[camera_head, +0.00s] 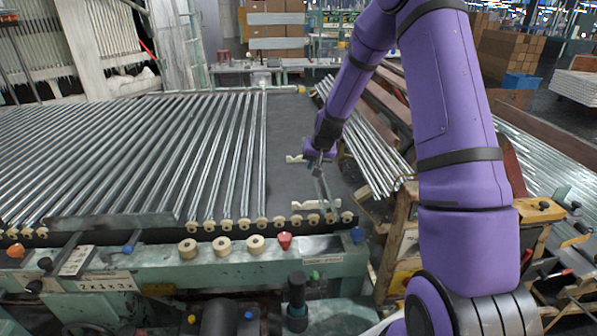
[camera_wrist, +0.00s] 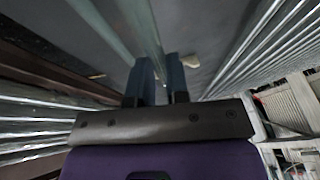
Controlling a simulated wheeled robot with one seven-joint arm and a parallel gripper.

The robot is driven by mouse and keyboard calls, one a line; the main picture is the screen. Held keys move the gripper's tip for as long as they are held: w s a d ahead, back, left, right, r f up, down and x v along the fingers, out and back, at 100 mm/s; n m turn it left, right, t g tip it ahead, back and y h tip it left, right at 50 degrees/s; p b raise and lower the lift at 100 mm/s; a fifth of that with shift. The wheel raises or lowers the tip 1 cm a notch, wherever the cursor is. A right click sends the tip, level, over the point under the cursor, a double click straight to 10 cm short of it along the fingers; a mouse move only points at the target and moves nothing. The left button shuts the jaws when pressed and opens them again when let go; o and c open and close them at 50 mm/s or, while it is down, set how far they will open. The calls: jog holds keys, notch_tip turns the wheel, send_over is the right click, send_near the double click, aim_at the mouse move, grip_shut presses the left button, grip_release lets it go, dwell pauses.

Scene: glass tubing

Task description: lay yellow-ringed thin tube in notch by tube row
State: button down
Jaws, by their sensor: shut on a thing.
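My gripper (camera_head: 318,163) hangs over the right end of the dark bench, shut on a thin clear glass tube (camera_head: 322,187). In the wrist view the tube (camera_wrist: 147,28) runs away from between the two fingers (camera_wrist: 160,66). Its yellow ring cannot be made out. Cream notched blocks stand right of the tube row: one (camera_head: 295,158) is just left of my gripper, another (camera_head: 314,205) is near the front edge, by the tube's near end. Whether the tube touches either notch cannot be told. The tube row (camera_head: 215,150) lies to the left.
Cream rollers (camera_head: 262,222) line the bench's front edge. A bare dark strip (camera_head: 287,125) lies between the row and my gripper. A rack of metal tubes (camera_head: 375,150) stands close on the right. A red knob (camera_head: 285,240) sits on the green front rail.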

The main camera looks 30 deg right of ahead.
jog(key=shift+w+a+f, duration=0.15)
jog(key=shift+w+a, duration=0.7)
jog(key=shift+w+a+f, duration=0.1)
jog(key=shift+w+a, duration=0.7)
jog(key=shift+a, duration=0.05)
jog(key=shift+w+a+f, duration=0.1)
jog(key=shift+a+f, duration=0.1)
jog(key=shift+f, duration=1.55)
jog(key=shift+d+f, duration=0.1)
jog(key=shift+f, duration=0.35)
jog(key=c, duration=1.1)
grip_release()
jog(key=shift+r, duration=0.1)
